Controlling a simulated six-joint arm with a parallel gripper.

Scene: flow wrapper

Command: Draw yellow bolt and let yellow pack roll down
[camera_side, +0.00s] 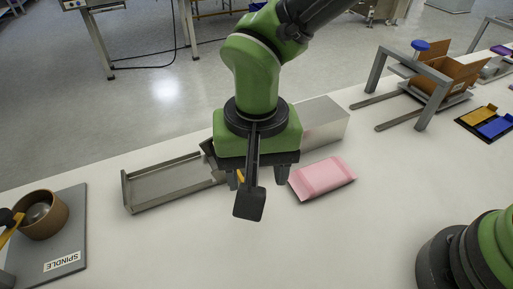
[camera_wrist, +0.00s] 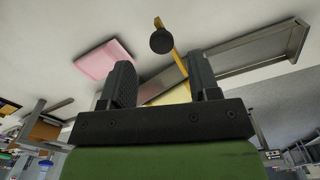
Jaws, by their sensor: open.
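The yellow bolt (camera_wrist: 179,60) shows in the wrist view as a thin yellow bar with a round black knob (camera_wrist: 161,42) at its end. It lies beyond and between the fingers of my gripper (camera_wrist: 160,72), which is open and empty. A pale yellow surface (camera_wrist: 173,96), perhaps the yellow pack, shows between the fingers, mostly hidden. In the side view my gripper (camera_side: 256,178) hangs over the upper end of a grey metal chute (camera_side: 160,184) and hides most of the bolt; only a yellow sliver (camera_side: 240,176) shows.
A pink pack (camera_side: 325,177) lies on the white table right of my gripper. A metal housing (camera_side: 325,120) stands behind it. The spindle plate (camera_side: 60,235) with a brown ring is at far left. A grey frame with a cardboard box (camera_side: 445,72) stands at right. The front middle is clear.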

